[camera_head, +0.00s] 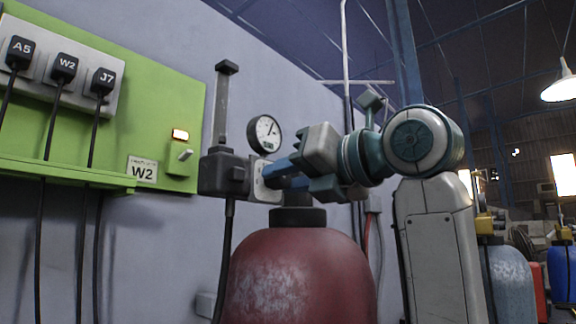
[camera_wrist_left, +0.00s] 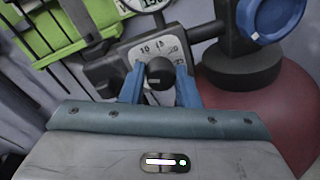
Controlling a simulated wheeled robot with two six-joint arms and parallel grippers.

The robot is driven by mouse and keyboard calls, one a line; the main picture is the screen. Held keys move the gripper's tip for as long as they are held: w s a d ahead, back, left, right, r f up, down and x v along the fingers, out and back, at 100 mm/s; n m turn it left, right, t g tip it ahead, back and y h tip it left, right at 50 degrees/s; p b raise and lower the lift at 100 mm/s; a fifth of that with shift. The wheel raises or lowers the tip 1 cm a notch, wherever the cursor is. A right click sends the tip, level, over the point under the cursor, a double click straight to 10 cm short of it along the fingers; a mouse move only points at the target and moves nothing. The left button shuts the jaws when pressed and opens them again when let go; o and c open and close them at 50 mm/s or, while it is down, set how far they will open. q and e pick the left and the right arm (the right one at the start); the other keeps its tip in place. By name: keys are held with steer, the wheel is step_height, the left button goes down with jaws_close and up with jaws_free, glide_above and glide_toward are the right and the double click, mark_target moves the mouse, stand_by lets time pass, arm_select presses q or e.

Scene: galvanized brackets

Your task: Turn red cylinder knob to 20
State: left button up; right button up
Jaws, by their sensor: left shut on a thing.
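The red cylinder (camera_head: 300,280) stands upright in the lower middle of the head view, with a dark neck on top. Its dark body also shows at the right of the left wrist view (camera_wrist_left: 296,112). Above it, a dial plate (camera_head: 259,184) is fixed to the regulator. In the left wrist view the plate (camera_wrist_left: 140,54) shows numbers including 10, 15 and 20. My left gripper (camera_head: 277,174) is shut on the black round knob (camera_wrist_left: 159,73), a blue finger on each side. In the head view the gripper hides the knob. I cannot make out the knob's pointer setting.
A round gauge (camera_head: 264,134) sits just above the dial. A dark block (camera_head: 223,174) with a cable is at its left. A grey-blue cylinder (camera_head: 511,285) stands at right.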

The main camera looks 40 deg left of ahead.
arm_select(q)
steer(key=m+p, duration=0.2)
steer(key=m, duration=0.5)
steer(key=shift+w+r+g, duration=0.1)
steer(key=shift+g, duration=0.2)
steer(key=m, duration=0.5)
steer(key=shift+g+p, duration=0.3)
steer(key=shift+p, duration=0.05)
steer(key=m, duration=0.6)
steer(key=shift+w+g, duration=0.1)
steer(key=shift+g, duration=0.2)
steer(key=m, duration=0.5)
steer(key=shift+f+g, duration=0.2)
steer(key=shift+g, duration=0.1)
arm_select(e)
steer(key=s, duration=0.1)
steer(key=s+r, duration=0.1)
steer(key=s, duration=0.1)
steer(key=shift+s+d, duration=0.1)
steer(key=shift+s, duration=0.15)
arm_select(q)
steer(key=shift+m, duration=0.4)
